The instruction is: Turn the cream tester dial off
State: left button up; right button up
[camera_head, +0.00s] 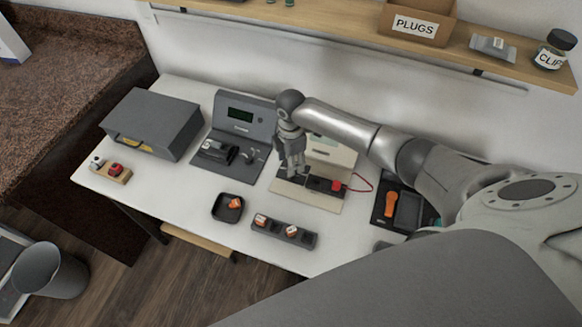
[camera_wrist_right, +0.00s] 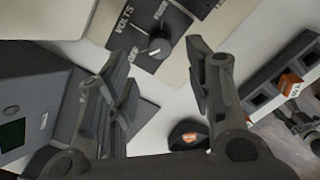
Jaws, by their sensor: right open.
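The cream tester (camera_head: 331,152) stands on the white table, its cream base (camera_head: 303,195) reaching toward the front edge. My right gripper (camera_head: 291,170) is over its left part, pointing down, and hides the dial in the head view. The right wrist view shows the black dial (camera_wrist_right: 160,46) on a dark plate marked VOLTS, with a white mark on its lower left side. I cannot tell which setting it points to. My right gripper (camera_wrist_right: 163,52) is open, its fingers on either side of the dial in that view, with nothing held.
A grey tester (camera_head: 236,135) and a grey box (camera_head: 153,123) stand to the left. A small black tray (camera_head: 228,208) and a dark socket strip (camera_head: 283,233) lie in front. A black unit with an orange switch (camera_head: 390,203) is to the right.

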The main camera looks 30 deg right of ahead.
notch_tip(320, 180, up, 6)
jog(key=shift+r, duration=0.2)
jog(key=shift+f, duration=0.1)
dwell(0.5)
